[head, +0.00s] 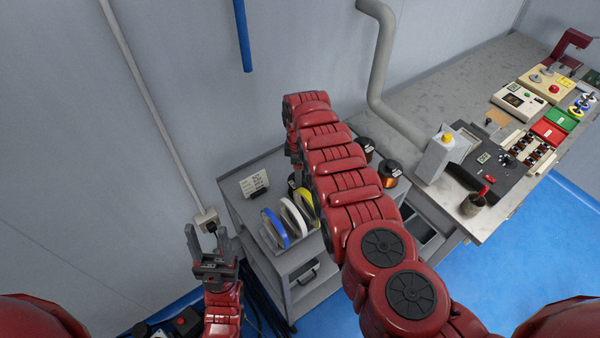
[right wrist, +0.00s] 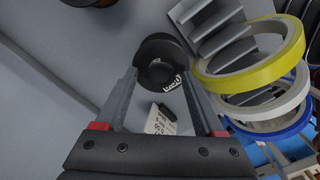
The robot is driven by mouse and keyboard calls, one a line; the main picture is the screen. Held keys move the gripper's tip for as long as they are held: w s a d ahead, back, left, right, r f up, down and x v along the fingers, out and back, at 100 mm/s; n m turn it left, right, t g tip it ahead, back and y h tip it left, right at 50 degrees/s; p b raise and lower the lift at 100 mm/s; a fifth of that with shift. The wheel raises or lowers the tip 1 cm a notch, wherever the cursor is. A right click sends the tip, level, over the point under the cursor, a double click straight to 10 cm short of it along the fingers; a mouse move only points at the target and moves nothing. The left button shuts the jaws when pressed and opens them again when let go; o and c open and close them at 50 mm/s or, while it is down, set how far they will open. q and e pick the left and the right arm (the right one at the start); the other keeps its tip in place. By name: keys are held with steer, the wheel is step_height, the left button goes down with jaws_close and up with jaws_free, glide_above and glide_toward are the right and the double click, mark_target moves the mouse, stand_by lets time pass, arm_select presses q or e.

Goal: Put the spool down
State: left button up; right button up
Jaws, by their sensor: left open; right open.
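A black spool (right wrist: 160,68) with a white label stands on the grey cart top in the right wrist view. My right gripper (right wrist: 160,82) is open, with its fingertips to either side of the spool's near part. I cannot tell whether a finger touches it. In the head view my right arm reaches over the cart (head: 232,198) and hides its own gripper and most or all of this spool. My left gripper (head: 207,240) is open and empty, left of the cart.
Yellow, white (head: 294,218) and blue (head: 275,228) tape rolls stand in a rack on the cart, close right of my gripper in the wrist view (right wrist: 255,65). Copper-wound spools (head: 388,173) and a small sign (head: 254,184) share the cart top. A workbench (head: 450,85) stands right.

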step_height(320, 180, up, 11)
steer(key=b, duration=0.2)
steer(key=shift+r, duration=0.15)
stand_by(0.6)
